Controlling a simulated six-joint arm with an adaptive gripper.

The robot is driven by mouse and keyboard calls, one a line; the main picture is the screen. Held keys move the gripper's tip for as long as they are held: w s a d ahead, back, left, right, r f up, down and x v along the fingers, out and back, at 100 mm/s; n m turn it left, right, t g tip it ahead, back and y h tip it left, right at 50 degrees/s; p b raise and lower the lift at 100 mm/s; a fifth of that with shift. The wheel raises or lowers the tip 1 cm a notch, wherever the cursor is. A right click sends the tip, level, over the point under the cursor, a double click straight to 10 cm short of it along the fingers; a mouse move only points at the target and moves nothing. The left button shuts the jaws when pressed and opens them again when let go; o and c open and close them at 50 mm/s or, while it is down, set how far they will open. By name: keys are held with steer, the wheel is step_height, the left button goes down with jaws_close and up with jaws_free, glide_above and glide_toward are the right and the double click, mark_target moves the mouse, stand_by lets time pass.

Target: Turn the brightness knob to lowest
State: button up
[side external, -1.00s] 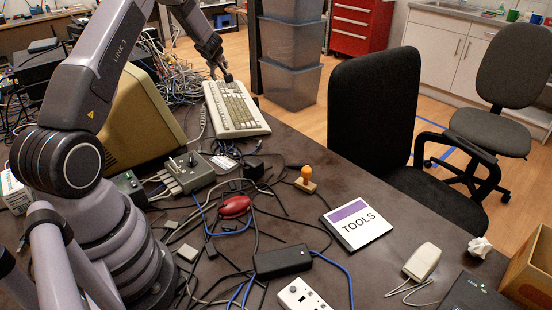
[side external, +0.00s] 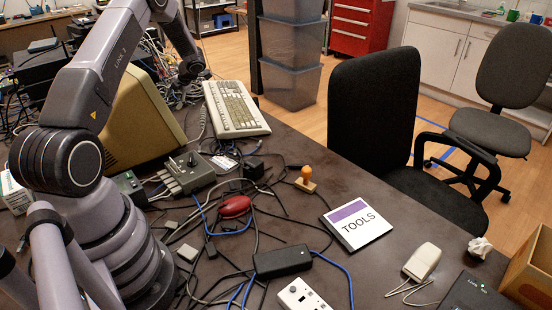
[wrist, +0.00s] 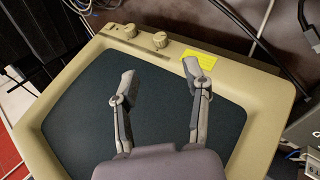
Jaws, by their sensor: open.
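A beige monitor (side external: 143,122) stands at the back left of the desk in the side view, its screen facing away from that camera. In the wrist view, the monitor's bezel (wrist: 42,115) frames a dark screen (wrist: 75,125). Two round knobs sit on the bezel's top-left part in that view: one farther left (wrist: 130,30) and one nearer my gripper (wrist: 160,40). Which one is brightness cannot be told; no label is readable. My gripper (wrist: 158,70) is open and empty over the screen, its fingertips apart from both knobs. In the side view its fingers are hidden.
A yellow note (wrist: 205,60) is on the bezel right of the knobs. Cables run behind the monitor. A keyboard (side external: 235,108) lies beside it.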

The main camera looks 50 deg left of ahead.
steer(key=x, duration=0.9)
steer(key=shift+s+a+f, duration=0.1)
steer(key=shift+a+f, duration=0.1)
steer(key=shift+f, duration=0.05)
jaws_close()
